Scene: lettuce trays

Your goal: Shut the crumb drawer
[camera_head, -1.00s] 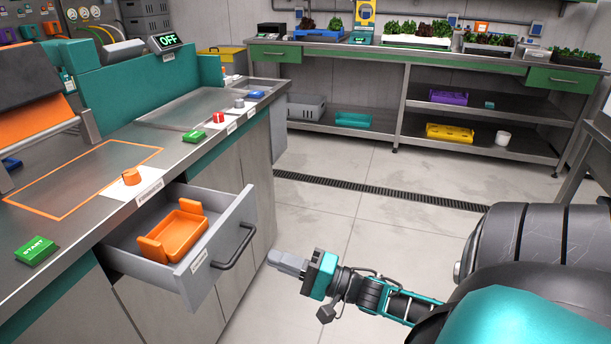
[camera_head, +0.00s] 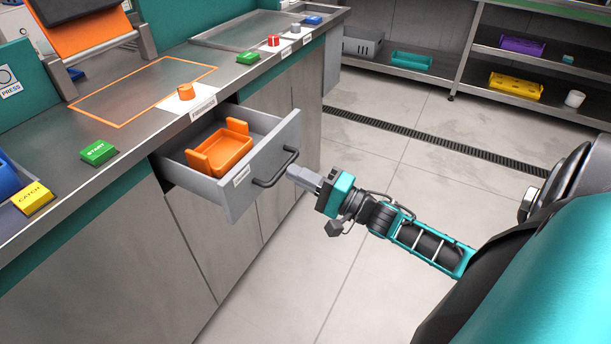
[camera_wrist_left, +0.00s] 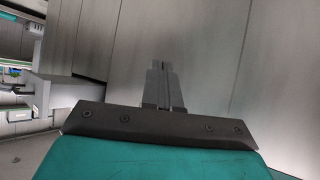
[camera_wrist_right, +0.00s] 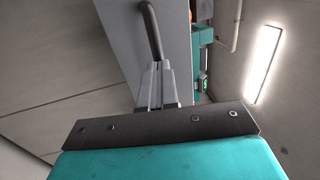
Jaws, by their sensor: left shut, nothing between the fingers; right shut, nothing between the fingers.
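The crumb drawer (camera_head: 232,196) is a grey drawer standing open from the counter front in the head view, with a dark bar handle (camera_head: 275,168) on its front. An orange tray (camera_head: 222,150) sits inside it. My right gripper (camera_head: 292,172) is shut and empty, its tips close by the handle; I cannot tell whether they touch. In the right wrist view the shut fingers (camera_wrist_right: 156,75) point at the handle (camera_wrist_right: 151,30) and the drawer front (camera_wrist_right: 165,55). My left gripper shows only in the left wrist view (camera_wrist_left: 158,72), shut and empty, in front of plain grey panels.
The counter (camera_head: 130,120) above the drawer carries a green START button (camera_head: 98,152), a yellow CATCH button (camera_head: 33,199) and an orange knob (camera_head: 186,91). A shelf rack (camera_head: 470,75) stands at the back. The floor right of the drawer is clear.

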